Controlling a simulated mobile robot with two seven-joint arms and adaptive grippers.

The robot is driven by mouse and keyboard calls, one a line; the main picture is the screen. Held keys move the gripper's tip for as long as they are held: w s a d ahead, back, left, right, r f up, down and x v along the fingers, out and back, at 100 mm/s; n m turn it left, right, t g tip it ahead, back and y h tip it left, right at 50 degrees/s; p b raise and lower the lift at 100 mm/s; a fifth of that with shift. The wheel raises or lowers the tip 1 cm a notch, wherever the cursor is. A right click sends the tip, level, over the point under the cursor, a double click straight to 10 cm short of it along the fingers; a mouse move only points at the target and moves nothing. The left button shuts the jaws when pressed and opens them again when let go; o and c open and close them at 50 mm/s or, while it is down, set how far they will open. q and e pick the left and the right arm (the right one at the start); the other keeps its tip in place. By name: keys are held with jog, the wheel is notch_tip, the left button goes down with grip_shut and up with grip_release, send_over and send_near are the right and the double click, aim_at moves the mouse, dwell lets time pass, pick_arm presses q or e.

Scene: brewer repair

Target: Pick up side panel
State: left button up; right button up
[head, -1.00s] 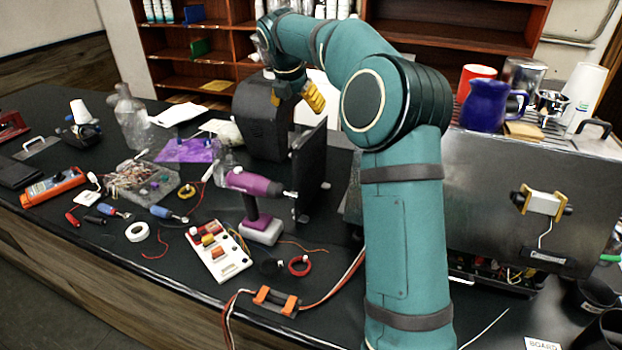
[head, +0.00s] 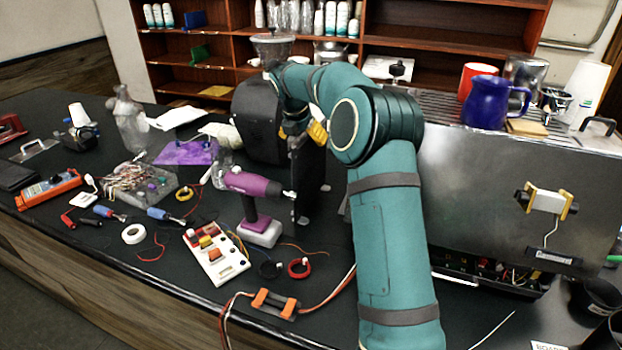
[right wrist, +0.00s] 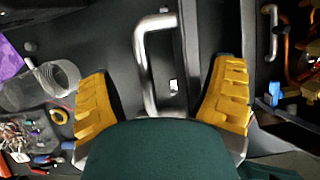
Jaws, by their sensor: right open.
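The side panel (head: 309,185) is a thin dark plate standing upright on the black bench, left of the brewer. My right gripper (head: 301,133) is open above its upper edge, with yellow fingers apart. In the right wrist view, the gripper (right wrist: 163,108) has a silver bar handle (right wrist: 142,62) between its fingers, nearer the left one. A dark panel edge (right wrist: 189,45) also runs between the fingers. No finger clearly touches the handle or the panel. My own wrist hides the lower part of the handle. My left gripper is out of view.
A purple drill (head: 252,190) stands close left of the panel. The steel brewer (head: 480,185) is on the right, with a blue mug (head: 485,103) on top. A black rounded housing (head: 257,120) stands behind. Tools, wires and a white board (head: 216,254) crowd the bench's front.

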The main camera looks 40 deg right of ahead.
jog(key=shift+d+f, duration=0.3)
jog(key=shift+f, duration=0.25)
jog(key=shift+r, duration=0.1)
jog(key=shift+c, duration=0.3)
jog(key=c, duration=1.3)
jog(key=shift+c, duration=0.2)
jog(key=shift+r, duration=0.1)
